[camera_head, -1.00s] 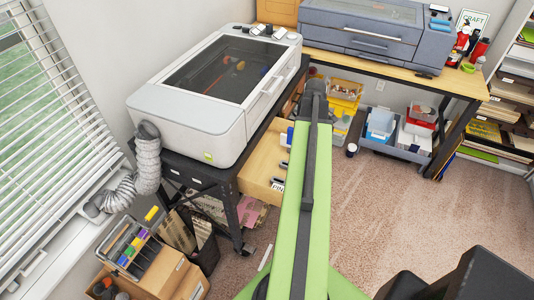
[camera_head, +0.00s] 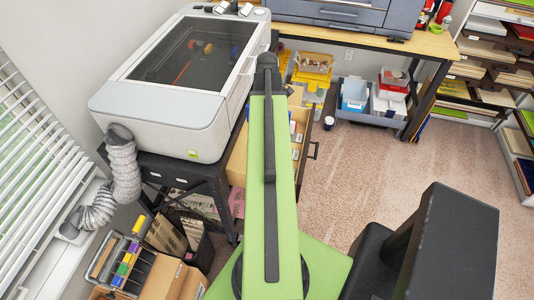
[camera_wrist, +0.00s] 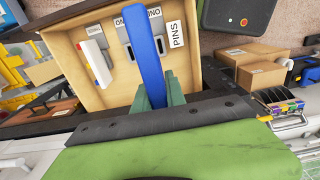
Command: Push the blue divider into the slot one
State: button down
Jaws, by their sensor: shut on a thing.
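The blue divider (camera_wrist: 148,50) is a flat blue strip in the wrist view, held between the green fingers of my gripper (camera_wrist: 160,92). It reaches up over an open wooden drawer (camera_wrist: 67,71). Inside the drawer, a grey slot piece (camera_wrist: 123,35) shows by the divider's upper left, under partly covered labels. A white and red piece (camera_wrist: 97,62) stands in another grey holder to its left. A PINS label (camera_wrist: 176,34) lies right of the divider. I cannot tell whether the divider touches a slot. In the head view my arm hides the gripper and much of the drawer (camera_head: 237,160).
The drawer is under a white machine (camera_head: 183,55) on a dark stand. Its handle (camera_head: 313,150) juts over open carpet (camera_head: 370,165). Yellow bins (camera_head: 312,68) and a grey crate (camera_head: 367,113) stand behind.

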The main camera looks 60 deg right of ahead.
notch_tip(320, 180, down, 19)
jog(key=b, duration=1.6)
jog(key=shift+b, duration=0.4)
jog(key=shift+s+f, duration=0.1)
jog(key=shift+f, duration=0.1)
jog(key=shift+f+b, duration=2.95)
jog(key=shift+b, duration=0.2)
jog(key=shift+a+f, duration=0.1)
jog(key=shift+f, duration=0.15)
jog(key=shift+f+b, duration=0.4)
jog(key=shift+b, duration=0.25)
jog(key=shift+f+b, duration=0.9)
jog(key=c, duration=0.8)
grip_release()
